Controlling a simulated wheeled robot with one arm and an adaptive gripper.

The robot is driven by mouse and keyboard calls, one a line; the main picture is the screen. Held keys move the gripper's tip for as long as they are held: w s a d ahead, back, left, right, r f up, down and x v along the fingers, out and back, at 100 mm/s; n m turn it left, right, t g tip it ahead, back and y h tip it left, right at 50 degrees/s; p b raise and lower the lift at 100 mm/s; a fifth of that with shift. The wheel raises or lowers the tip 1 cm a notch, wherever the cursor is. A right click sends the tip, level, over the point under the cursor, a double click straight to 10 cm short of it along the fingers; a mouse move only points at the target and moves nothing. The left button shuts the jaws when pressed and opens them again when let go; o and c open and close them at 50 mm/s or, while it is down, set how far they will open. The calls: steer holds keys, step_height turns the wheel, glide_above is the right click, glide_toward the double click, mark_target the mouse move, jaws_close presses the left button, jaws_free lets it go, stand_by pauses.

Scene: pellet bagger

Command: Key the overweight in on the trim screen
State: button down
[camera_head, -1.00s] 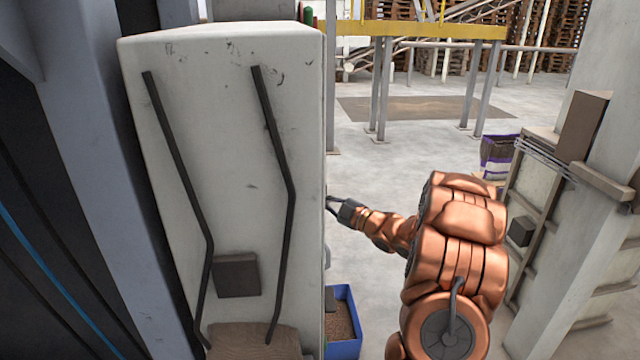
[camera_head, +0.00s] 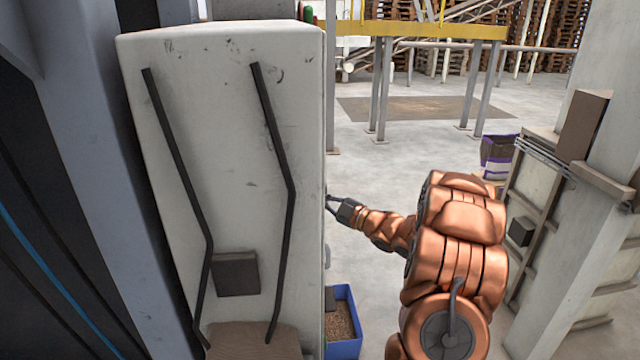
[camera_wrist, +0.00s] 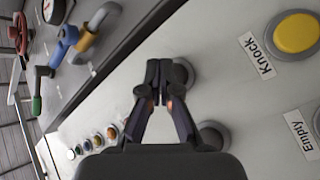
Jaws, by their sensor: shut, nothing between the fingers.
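My gripper (camera_wrist: 158,78) is shut and empty in the wrist view. Its fingertips are over a pale panel (camera_wrist: 225,80), next to a grey round fitting (camera_wrist: 183,72) that they partly hide. I cannot tell whether they touch it. A yellow button (camera_wrist: 297,33) labelled "Knock" is at the upper right, with an "Empty" label (camera_wrist: 301,134) below it. In the head view my gripper (camera_head: 331,200) is at the right edge of the white cabinet (camera_head: 215,130), which hides the panel face. No trim screen is visible in either view.
Several small coloured buttons (camera_wrist: 98,140) run along the panel's lower left. Blue (camera_wrist: 63,43) and orange (camera_wrist: 92,35) handles stick out at upper left. A blue bin of pellets (camera_head: 353,350) stands below my arm. Floor behind is open.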

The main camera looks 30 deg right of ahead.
steer(key=shift+w+a+b, duration=0.3)
steer(key=shift+a+b, duration=0.25)
steer(key=shift+a, duration=0.05)
stand_by(0.7)
steer(key=shift+d, duration=0.1)
steer(key=shift+s+d, duration=0.35)
steer(key=shift+d, duration=0.25)
steer(key=s+d, duration=0.1)
steer(key=d, duration=0.2)
steer(key=s+d, duration=0.1)
steer(key=d, duration=0.1)
steer(key=shift+s+d, duration=0.2)
steer(key=shift+s, duration=0.1)
stand_by(0.4)
stand_by(1.5)
